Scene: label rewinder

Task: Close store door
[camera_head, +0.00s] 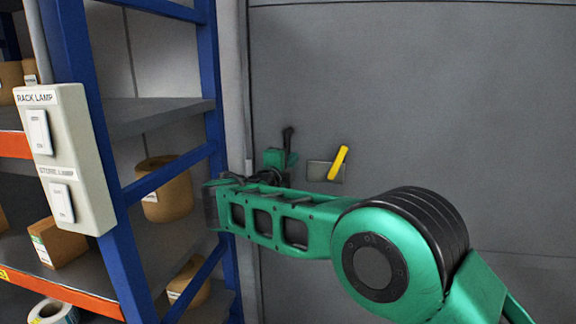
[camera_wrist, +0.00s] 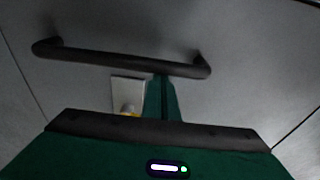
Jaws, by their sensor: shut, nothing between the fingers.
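The store door (camera_head: 430,100) is a large grey panel filling the right of the head view. A yellow lever (camera_head: 339,162) sits on a small grey plate (camera_head: 318,171) on it. A dark handle (camera_head: 288,137) shows just above my gripper (camera_head: 280,158). In the wrist view the dark bar handle (camera_wrist: 110,58) crosses the upper part of the door (camera_wrist: 255,35). My gripper (camera_wrist: 162,78) is shut and empty, its fingertips at the bar's lower edge; whether they touch it I cannot tell. The plate (camera_wrist: 128,90) shows left of the fingers, with the yellow lever mostly hidden below.
A blue rack (camera_head: 85,130) with shelves of brown boxes and tubs stands at the left, close to my arm. A switch box (camera_head: 70,160) labelled rack lamp and store lamp is on its post. The door face right of the lever is clear.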

